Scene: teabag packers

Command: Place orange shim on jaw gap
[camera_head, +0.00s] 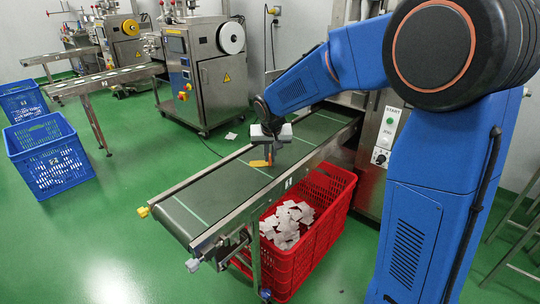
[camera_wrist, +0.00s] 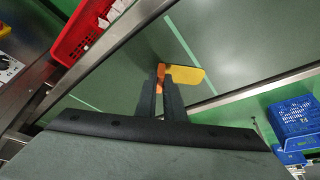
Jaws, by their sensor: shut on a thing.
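My gripper (camera_head: 269,148) is above the green conveyor belt, with its fingers pointing down. Its fingers (camera_wrist: 165,88) are shut on the orange shim (camera_wrist: 161,70), which has a yellow flat part extending to the right in the wrist view. The shim also shows in the head view as a small orange-yellow piece (camera_head: 260,163) below the fingers. I cannot tell whether it touches the belt. I cannot make out a jaw gap in either view.
The conveyor (camera_head: 192,220) has metal side rails. A red crate (camera_head: 318,233) with white teabags stands beside it on the right. Blue crates (camera_head: 48,161) stand at the far left. Packing machines (camera_head: 203,72) stand behind. Green floor left of the conveyor is mostly clear.

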